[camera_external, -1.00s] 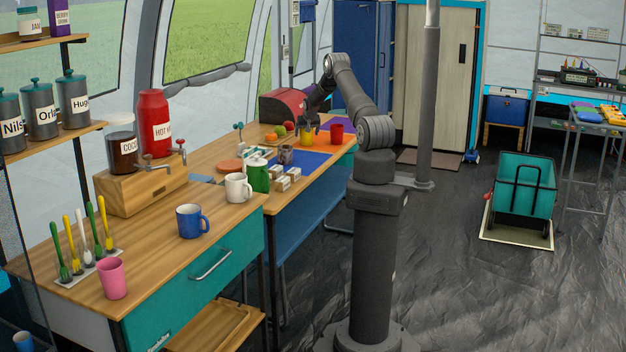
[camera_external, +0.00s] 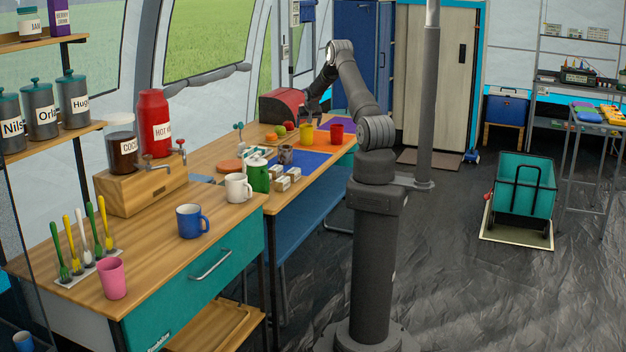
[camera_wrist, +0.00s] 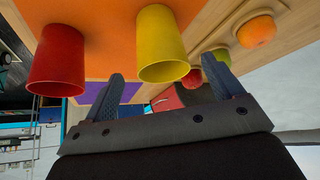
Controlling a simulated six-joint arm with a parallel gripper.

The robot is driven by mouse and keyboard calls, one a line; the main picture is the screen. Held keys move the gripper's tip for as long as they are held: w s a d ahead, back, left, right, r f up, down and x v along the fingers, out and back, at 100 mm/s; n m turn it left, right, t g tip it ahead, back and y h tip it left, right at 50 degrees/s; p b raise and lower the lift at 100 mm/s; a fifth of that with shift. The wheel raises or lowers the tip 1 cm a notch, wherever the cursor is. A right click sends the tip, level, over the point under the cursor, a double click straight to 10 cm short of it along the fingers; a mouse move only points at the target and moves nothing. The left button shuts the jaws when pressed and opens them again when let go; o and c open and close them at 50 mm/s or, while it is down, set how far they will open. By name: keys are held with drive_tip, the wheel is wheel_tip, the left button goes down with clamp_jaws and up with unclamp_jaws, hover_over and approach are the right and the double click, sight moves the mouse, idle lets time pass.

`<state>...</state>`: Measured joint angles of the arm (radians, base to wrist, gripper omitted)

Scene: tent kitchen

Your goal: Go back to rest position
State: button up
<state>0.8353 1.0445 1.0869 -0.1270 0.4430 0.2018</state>
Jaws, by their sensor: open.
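My gripper (camera_external: 313,112) is raised above the far end of the table, over the yellow cup and the red cup. In the wrist view my gripper (camera_wrist: 165,82) has its two fingers spread apart with nothing held between them. The yellow cup (camera_external: 307,134) stands on the table below it; it also shows in the wrist view (camera_wrist: 160,42), beyond the fingers. The red cup (camera_external: 336,133) stands to its right, and in the wrist view (camera_wrist: 58,58) it is at the left.
A red box-like appliance (camera_external: 282,106) stands behind the cups. Several fruits lie left of the yellow cup, including an orange (camera_wrist: 256,30). A green pot (camera_external: 258,177), a white mug (camera_external: 238,188) and small boxes stand nearer. A grey pole (camera_external: 430,110) rises right of my arm.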

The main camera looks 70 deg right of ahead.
sight(307, 134)
drive_tip(key=x, duration=0.8)
drive_tip(key=shift+a+f, duration=0.1)
wheel_tip(307, 134, up, 10)
drive_tip(key=w+a+r+n+t+y, duration=0.1)
drive_tip(key=w+a+n, duration=0.2)
drive_tip(key=a, duration=1)
drive_tip(key=w+a+r+n+t+y, duration=0.15)
drive_tip(key=w+a, duration=0.25)
drive_tip(key=a, duration=0.8)
drive_tip(key=s+a+n+y, duration=0.1)
drive_tip(key=s+a+n, duration=0.2)
drive_tip(key=a, duration=1.1)
drive_tip(key=s+a+r+n+y, duration=0.1)
drive_tip(key=s+a+n, duration=0.2)
drive_tip(key=a, duration=1.2)
drive_tip(key=shift+s+a+r+y, duration=0.25)
drive_tip(key=shift+s+y, duration=0.1)
drive_tip(key=shift+s, duration=1.25)
drive_tip(key=shift+d, duration=0.1)
